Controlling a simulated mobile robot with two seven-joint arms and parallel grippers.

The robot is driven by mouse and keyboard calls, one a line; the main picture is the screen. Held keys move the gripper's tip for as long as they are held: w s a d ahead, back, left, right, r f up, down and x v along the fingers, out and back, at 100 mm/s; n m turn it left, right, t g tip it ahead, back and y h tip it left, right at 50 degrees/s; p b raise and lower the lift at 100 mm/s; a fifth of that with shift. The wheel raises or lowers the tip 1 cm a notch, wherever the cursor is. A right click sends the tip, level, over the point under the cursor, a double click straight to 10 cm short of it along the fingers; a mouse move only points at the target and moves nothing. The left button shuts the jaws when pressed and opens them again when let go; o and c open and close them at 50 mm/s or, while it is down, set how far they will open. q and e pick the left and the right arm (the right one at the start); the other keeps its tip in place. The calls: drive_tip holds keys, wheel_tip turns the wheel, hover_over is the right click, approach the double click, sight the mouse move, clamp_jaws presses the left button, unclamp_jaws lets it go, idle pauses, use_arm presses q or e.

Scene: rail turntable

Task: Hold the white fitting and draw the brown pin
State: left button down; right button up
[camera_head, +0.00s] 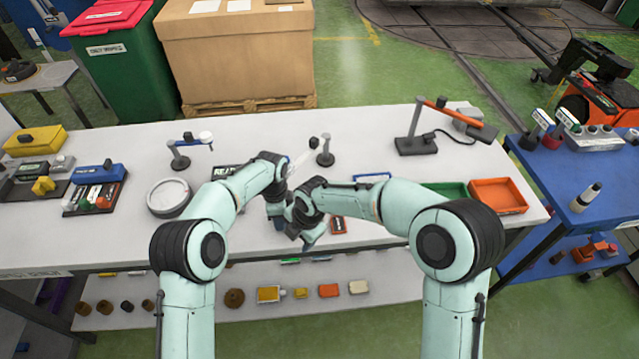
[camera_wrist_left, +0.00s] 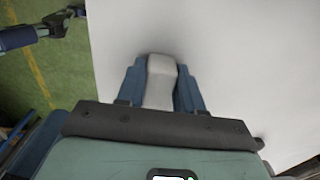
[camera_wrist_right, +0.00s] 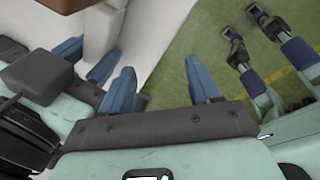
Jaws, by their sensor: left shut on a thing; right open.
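The white fitting (camera_wrist_left: 160,82) is between the blue fingers of my left gripper (camera_wrist_left: 160,90), which is shut on it. In the head view my left gripper (camera_head: 279,222) is over the middle of the table, close beside my right gripper (camera_head: 308,238). My right gripper (camera_wrist_right: 162,88) is open, with nothing between its fingers. In the right wrist view the left gripper's blue fingers show at left, near a pale block at the top.
The white table (camera_head: 120,228) has a round white dish (camera_head: 169,197) at left and a lamp (camera_head: 416,143) at right. Green (camera_head: 448,191) and orange (camera_head: 498,195) trays sit at its right end. Small stands are behind the grippers. A shelf below holds several small parts.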

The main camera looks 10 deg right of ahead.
drive_tip(key=w+d+r+n+t+h, duration=0.1)
drive_tip(key=w+d+r+n, duration=0.15)
drive_tip(key=r+n, duration=0.35)
drive_tip(key=w+d+r+n+t+h, duration=0.1)
drive_tip(key=w+d+r+n+t, duration=0.2)
drive_tip(key=r, duration=0.5)
drive_tip(key=shift+n+g, duration=0.6)
drive_tip(key=x, duration=0.7)
drive_tip(key=s+x, duration=0.1)
drive_tip(key=x, duration=0.3)
drive_tip(key=shift+d+f, duration=0.2)
drive_tip(key=shift+f, duration=0.1)
clamp_jaws()
drive_tip(key=c, duration=1)
unclamp_jaws()
drive_tip(key=shift+r, duration=0.15)
clamp_jaws()
